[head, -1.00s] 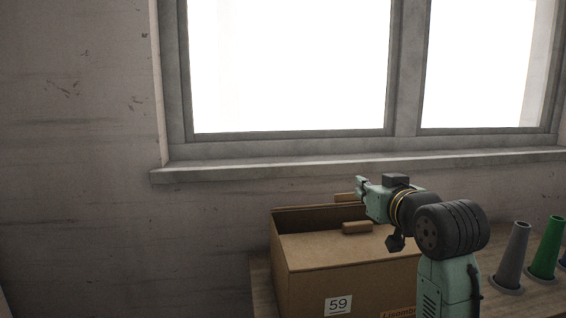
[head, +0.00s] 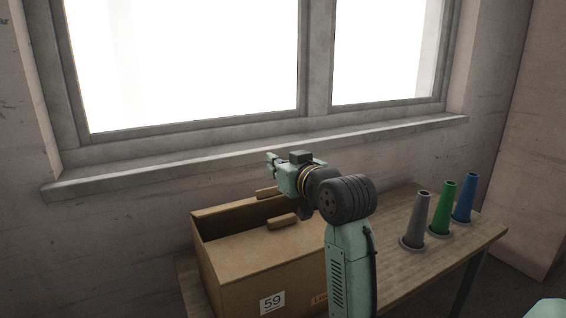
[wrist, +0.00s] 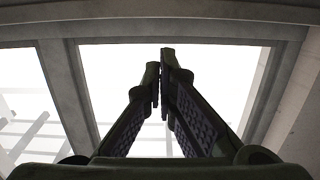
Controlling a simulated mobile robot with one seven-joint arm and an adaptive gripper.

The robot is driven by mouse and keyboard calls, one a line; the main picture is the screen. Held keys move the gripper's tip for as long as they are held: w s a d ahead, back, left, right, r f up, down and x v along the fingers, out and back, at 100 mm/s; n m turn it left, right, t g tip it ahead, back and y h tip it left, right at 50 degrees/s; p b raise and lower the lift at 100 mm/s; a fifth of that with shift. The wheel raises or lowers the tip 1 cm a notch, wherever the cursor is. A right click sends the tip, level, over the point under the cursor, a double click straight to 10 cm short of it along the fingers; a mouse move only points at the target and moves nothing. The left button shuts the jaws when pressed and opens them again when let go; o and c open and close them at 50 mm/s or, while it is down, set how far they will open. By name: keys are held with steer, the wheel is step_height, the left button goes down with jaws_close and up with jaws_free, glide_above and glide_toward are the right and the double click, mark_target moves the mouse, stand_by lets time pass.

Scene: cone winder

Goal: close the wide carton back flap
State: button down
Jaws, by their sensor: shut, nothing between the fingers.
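The brown carton (head: 240,290) stands on the table under the window. A flap with a small block handle (head: 283,221) lies folded in over its front part. A dark gap shows behind this flap, along the back rim. Another small block (head: 267,193) shows just beyond the back rim, probably on the back flap; the flap itself is mostly hidden. My gripper (head: 271,160) is above the back of the carton, pointing left, apart from it. In the wrist view its fingers (wrist: 162,65) are together and empty, with the window behind them.
The wooden table (head: 400,260) carries a grey cone (head: 416,220), a green cone (head: 442,210) and a blue cone (head: 464,200) to the right. The window sill (head: 180,172) and wall stand close behind the carton. Table surface between carton and cones is partly free.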

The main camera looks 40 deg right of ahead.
mark_target(275, 197)
steer(key=p+x, duration=0.1)
steer(key=x, duration=0.2)
steer(key=shift+w+d+f, duration=0.1)
steer(key=shift+s+f+p, duration=0.15)
steer(key=shift+s+f, duration=0.2)
steer(key=shift+f, duration=0.2)
steer(key=shift+s+f+p, duration=0.15)
steer(key=shift+s+f, duration=0.15)
steer(key=shift+f, duration=0.25)
steer(key=shift+s+a+f, duration=0.2)
steer(key=shift+a+f, duration=0.1)
steer(key=shift+f, duration=0.3)
steer(key=shift+f, duration=0.1)
steer(key=shift+s+a+f+b, duration=0.15)
steer(key=shift+s+f+b, duration=0.35)
steer(key=shift+f+b, duration=0.2)
steer(key=shift+r, duration=0.15)
steer(key=shift+s, duration=0.1)
